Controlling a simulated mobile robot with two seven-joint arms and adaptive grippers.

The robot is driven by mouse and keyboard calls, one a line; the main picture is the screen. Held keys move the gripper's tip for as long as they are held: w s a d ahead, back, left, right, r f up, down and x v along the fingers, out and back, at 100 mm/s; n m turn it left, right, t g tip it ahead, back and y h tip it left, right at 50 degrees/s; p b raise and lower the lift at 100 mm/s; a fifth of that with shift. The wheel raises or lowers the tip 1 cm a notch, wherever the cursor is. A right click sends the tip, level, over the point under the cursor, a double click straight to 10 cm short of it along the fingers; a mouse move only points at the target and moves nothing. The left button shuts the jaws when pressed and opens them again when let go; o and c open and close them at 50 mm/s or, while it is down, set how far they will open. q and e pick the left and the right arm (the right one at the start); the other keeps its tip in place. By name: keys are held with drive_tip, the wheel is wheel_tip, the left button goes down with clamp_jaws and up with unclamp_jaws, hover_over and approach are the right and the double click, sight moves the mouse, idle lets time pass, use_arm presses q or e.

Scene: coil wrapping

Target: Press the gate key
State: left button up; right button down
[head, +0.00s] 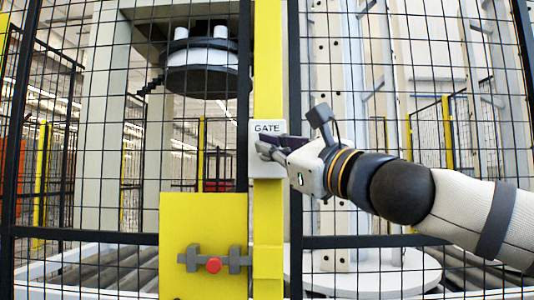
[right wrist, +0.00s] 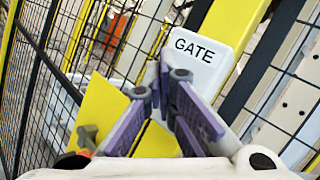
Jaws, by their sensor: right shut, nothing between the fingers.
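The gate box (head: 267,127) is a white plate marked GATE, fixed to the yellow post (head: 268,60) in the head view. It also shows in the right wrist view (right wrist: 195,50), above the fingers. My right gripper (head: 265,146) comes in from the right, with its tips in front of the lower half of the box. In the right wrist view its purple fingers (right wrist: 158,82) meet at the tips, with nothing between them. They hide the area under the GATE label, so I cannot see a key there, nor tell whether the tips touch it. My left gripper is not in view.
Black mesh fence panels (head: 80,150) stand on both sides of the post. A yellow plate (head: 203,215) with a grey latch (head: 190,258) and red knob (head: 214,265) is at the lower left of the post. Machinery stands behind the mesh.

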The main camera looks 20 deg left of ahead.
drive_tip(key=shift+w, duration=0.2)
idle(0.4)
drive_tip(key=shift+s+d, duration=0.2)
drive_tip(key=shift+s, duration=0.6)
drive_tip(key=shift+s+d+b, duration=0.1)
drive_tip(key=shift+s+d, duration=0.15)
drive_tip(key=shift+s, duration=0.55)
drive_tip(key=shift+s+d+b, duration=0.1)
drive_tip(key=shift+s+d, duration=0.1)
drive_tip(key=shift+s, duration=0.65)
drive_tip(key=shift+s+d+b, duration=0.1)
drive_tip(key=shift+s+d, duration=0.15)
drive_tip(key=shift+s, duration=0.55)
